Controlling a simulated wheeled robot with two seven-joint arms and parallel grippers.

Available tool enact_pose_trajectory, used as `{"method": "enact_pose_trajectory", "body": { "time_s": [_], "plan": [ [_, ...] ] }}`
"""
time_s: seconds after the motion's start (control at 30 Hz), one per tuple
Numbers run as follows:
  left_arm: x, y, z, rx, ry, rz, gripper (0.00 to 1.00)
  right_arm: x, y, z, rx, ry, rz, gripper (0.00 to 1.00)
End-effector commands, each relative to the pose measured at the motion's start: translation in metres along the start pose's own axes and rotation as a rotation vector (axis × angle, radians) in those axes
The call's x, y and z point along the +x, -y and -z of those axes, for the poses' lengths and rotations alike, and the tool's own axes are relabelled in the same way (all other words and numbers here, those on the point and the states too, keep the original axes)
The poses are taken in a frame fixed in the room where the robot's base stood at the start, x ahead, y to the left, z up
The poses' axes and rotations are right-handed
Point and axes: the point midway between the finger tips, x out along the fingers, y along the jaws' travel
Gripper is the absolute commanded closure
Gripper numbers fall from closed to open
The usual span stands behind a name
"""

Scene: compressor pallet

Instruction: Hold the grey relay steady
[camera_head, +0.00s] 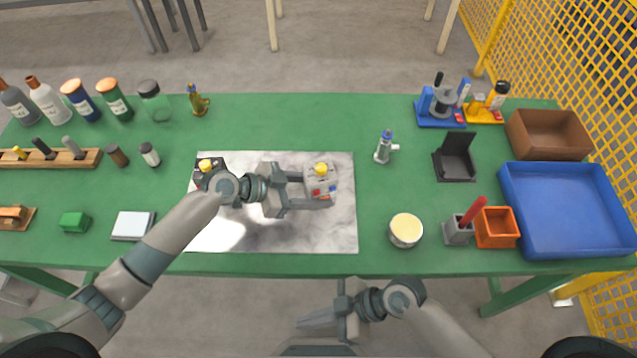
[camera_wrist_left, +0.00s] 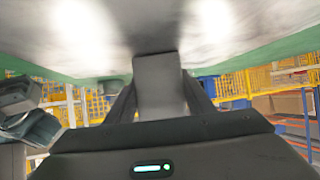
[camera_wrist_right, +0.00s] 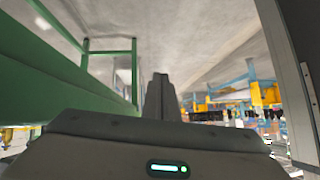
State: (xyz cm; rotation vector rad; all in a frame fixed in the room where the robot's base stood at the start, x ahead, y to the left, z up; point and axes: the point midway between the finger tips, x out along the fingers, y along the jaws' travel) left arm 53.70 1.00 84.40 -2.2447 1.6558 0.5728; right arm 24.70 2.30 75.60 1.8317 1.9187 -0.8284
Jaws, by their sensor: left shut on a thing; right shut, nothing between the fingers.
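The grey relay (camera_head: 320,183), with a yellow knob on top and small red and blue parts, stands on the marbled mat (camera_head: 345,230), right of its centre. My left gripper (camera_head: 318,190) reaches it from the left and is shut on it. In the left wrist view a plain grey block (camera_wrist_left: 160,85) shows between the fingers. Part of the relay is hidden by the fingers. My right gripper (camera_head: 307,320) is shut and empty, out past the table's near edge; its closed fingers (camera_wrist_right: 160,97) also show in the right wrist view.
A dark device with a yellow knob (camera_head: 206,166) sits at the mat's upper left, partly behind my left arm. A round cream-topped tin (camera_head: 405,230) and a small silver bottle (camera_head: 384,147) stand right of the mat. A blue tray (camera_head: 570,210) lies far right.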

Motion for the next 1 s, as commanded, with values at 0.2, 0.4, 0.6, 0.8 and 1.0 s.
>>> {"method": "enact_pose_trajectory", "body": {
  "time_s": [0.2,0.4,0.6,0.8,1.0],
  "plan": [
    [0.0,0.0,0.0,0.0,0.0,0.0,0.73,-0.024,-0.009,0.058,-0.136,-0.08,-0.056,1.0],
    [0.0,0.0,0.0,0.0,0.0,0.0,0.73,-0.07,-0.05,0.064,0.025,-0.109,-0.228,1.0],
    [0.0,0.0,0.0,0.0,0.0,0.0,0.73,-0.121,-0.085,0.06,0.231,-0.171,-0.403,1.0],
    [0.0,0.0,0.0,0.0,0.0,0.0,0.73,-0.163,-0.106,0.065,0.365,-0.253,-0.515,1.0],
    [0.0,0.0,0.0,0.0,0.0,0.0,0.73,-0.182,-0.114,0.068,0.42,-0.298,-0.557,1.0]
  ]
}}
